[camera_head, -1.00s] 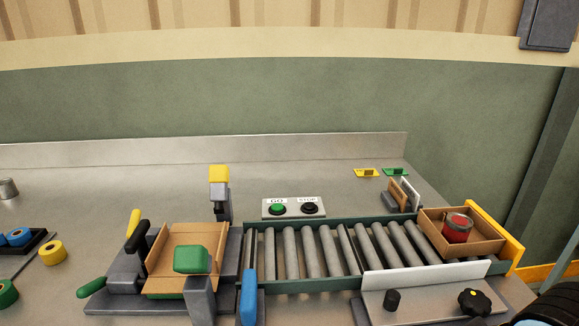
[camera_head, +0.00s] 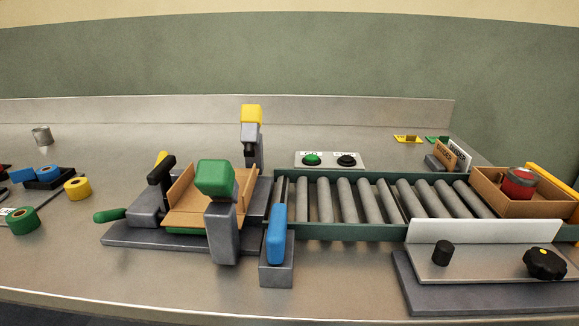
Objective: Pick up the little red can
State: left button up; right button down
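The little red can (camera_head: 519,183) has a grey top and stands in a shallow brown box (camera_head: 482,193) at the right end of the roller conveyor. The box walls hide the can's lower part. Neither of my grippers shows in the head view now.
The roller conveyor (camera_head: 340,232) runs across the bench, with a white plate (camera_head: 484,231) and a black knob (camera_head: 545,263) in front of its right part. A yellow bar (camera_head: 550,181) stands behind the box. Levers and a green block (camera_head: 215,178) stand at left.

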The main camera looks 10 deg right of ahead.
aim_at(519, 183)
jog(key=l+z, duration=0.15)
jog(key=z, duration=1.35)
jog(key=l+u, duration=0.1)
jog(key=l, duration=0.25)
jog(key=k+l+u, duration=0.1)
jog(key=l, duration=0.2)
jog(key=i+l+u, duration=0.3)
jog(key=i+j+u, duration=0.25)
jog(key=k, duration=0.1)
